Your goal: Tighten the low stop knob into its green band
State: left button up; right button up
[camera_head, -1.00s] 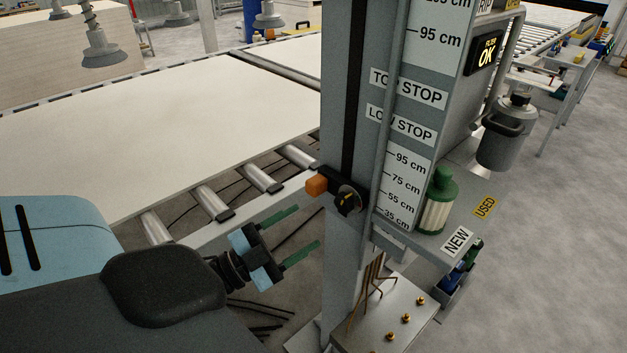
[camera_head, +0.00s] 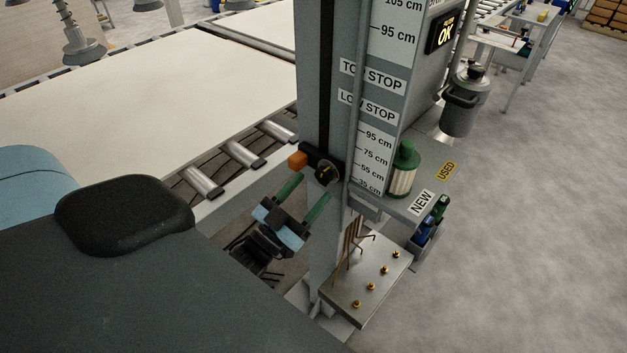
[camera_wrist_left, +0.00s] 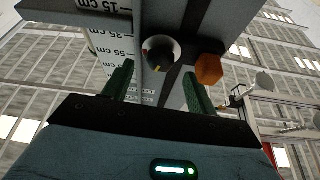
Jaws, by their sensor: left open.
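The low stop knob (camera_head: 326,173) is a black round knob with a yellow mark, on the front of the grey column below the LOW STOP label (camera_head: 366,105). An orange block (camera_head: 298,159) sits to its left on the same black stop. My left gripper (camera_head: 304,197) is open, its two green fingers pointing up at the knob from below and left, apart from it. In the left wrist view the knob (camera_wrist_left: 158,54) shows beyond and between the green fingers, with the orange block (camera_wrist_left: 209,69) to the right. My right gripper is not in view.
A grey shelf with a green-capped filter (camera_head: 402,168) and USED and NEW labels juts out right of the column. Below it a metal plate (camera_head: 340,290) carries brass pegs and bent hex keys. The roller conveyor with a white panel (camera_head: 200,100) lies left.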

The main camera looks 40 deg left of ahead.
aim_at(324, 175)
pick_arm(q)
jog(key=shift+x, duration=1.1)
jog(key=shift+w+r, duration=0.15)
jog(key=shift+w, duration=0.15)
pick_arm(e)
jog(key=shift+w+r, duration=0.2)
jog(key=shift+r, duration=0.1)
